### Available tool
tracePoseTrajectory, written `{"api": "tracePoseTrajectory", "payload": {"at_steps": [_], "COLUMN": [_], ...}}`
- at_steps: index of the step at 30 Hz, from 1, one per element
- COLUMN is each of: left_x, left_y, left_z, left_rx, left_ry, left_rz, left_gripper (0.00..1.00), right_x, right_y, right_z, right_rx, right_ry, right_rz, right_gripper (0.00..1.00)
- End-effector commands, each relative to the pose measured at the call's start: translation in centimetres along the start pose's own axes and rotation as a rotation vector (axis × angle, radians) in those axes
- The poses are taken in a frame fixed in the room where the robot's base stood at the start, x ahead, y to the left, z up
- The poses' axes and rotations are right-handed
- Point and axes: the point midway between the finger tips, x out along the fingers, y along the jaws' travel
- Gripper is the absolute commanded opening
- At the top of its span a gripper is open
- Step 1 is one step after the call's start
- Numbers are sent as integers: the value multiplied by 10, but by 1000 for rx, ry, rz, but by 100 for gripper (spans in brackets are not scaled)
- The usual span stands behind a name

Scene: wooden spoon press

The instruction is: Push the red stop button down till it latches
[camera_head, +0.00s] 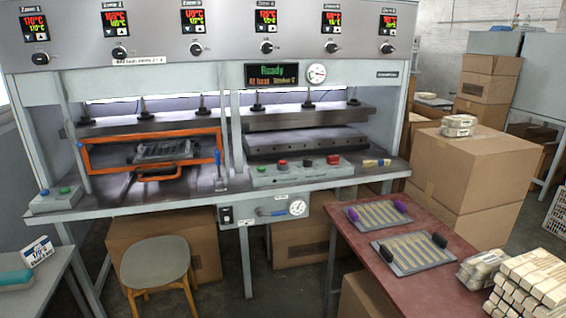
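A grey control box (300,174) sits on the front ledge of the press, right of centre. The rightmost red button (333,159) is the largest and sits raised. No readable label shows which one is the stop button. A green button (262,168) is at the box's left end. Neither of my grippers is in view.
The press (245,125) shows a "Ready" display (272,74). An orange guard frame (152,135) surrounds its left opening. A stool (155,262) stands in front at left. A red-topped table (400,292) with two spoon trays is at right. Cardboard boxes (470,165) stand behind it.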

Motion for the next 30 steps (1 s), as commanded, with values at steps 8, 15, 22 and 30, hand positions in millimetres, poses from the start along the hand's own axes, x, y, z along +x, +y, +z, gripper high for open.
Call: {"api": "tracePoseTrajectory", "payload": {"at_steps": [8, 15, 22, 30], "left_x": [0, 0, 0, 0], "left_y": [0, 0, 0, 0], "left_z": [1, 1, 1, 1], "left_rx": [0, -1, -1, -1], "left_ry": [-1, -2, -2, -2], "left_rz": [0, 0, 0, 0], "left_gripper": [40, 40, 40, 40], "right_x": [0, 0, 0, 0], "right_y": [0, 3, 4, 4], "right_z": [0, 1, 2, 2], "right_rx": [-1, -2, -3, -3], "right_ry": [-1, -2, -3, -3], "right_rz": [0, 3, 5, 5], "right_gripper": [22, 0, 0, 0]}}
